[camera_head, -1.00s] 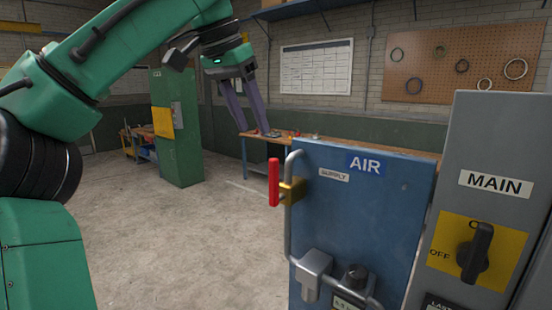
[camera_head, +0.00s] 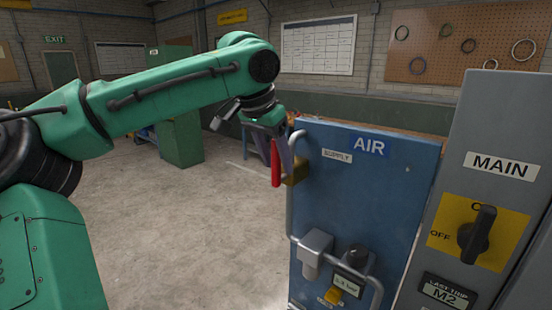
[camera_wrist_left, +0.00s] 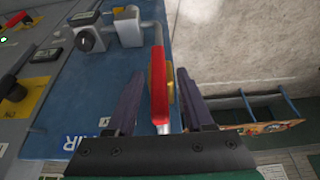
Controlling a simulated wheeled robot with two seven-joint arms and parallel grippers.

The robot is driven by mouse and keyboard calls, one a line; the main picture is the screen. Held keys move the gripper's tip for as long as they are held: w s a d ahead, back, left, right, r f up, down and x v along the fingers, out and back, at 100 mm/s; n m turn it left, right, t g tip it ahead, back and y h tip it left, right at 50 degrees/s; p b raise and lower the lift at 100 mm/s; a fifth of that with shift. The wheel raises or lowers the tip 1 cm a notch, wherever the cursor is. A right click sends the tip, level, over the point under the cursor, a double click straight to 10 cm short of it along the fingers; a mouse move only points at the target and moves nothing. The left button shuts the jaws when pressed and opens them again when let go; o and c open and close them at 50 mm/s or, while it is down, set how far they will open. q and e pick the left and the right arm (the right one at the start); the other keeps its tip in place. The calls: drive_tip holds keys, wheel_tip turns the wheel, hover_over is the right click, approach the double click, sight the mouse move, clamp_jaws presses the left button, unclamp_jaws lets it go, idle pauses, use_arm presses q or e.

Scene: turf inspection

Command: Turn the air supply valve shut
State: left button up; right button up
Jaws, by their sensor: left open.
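The air supply valve has a red lever (camera_head: 275,164) that stands upright, and a yellow brass body (camera_head: 297,171) on the grey pipe (camera_head: 290,215) at the left edge of the blue AIR panel (camera_head: 385,200). My left gripper (camera_head: 278,152) is at the lever, with its fingers pointing down. In the left wrist view the red lever (camera_wrist_left: 158,85) lies between the two purple-grey fingers of my open left gripper (camera_wrist_left: 159,74), with a gap on both sides. The brass body (camera_wrist_left: 170,75) shows partly behind the lever. My right gripper is not in view.
The grey MAIN cabinet (camera_head: 490,130) with a black rotary switch (camera_head: 477,235) stands right of the panel. A grey box (camera_head: 315,247) and a black knob (camera_head: 356,256) sit lower on the panel. The floor (camera_head: 200,230) left of the panel is clear.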

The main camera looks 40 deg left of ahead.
use_arm(q)
drive_tip(key=c, duration=0.7)
drive_tip(key=shift+d, duration=0.1)
clamp_jaws()
drive_tip(key=shift+r, duration=0.2)
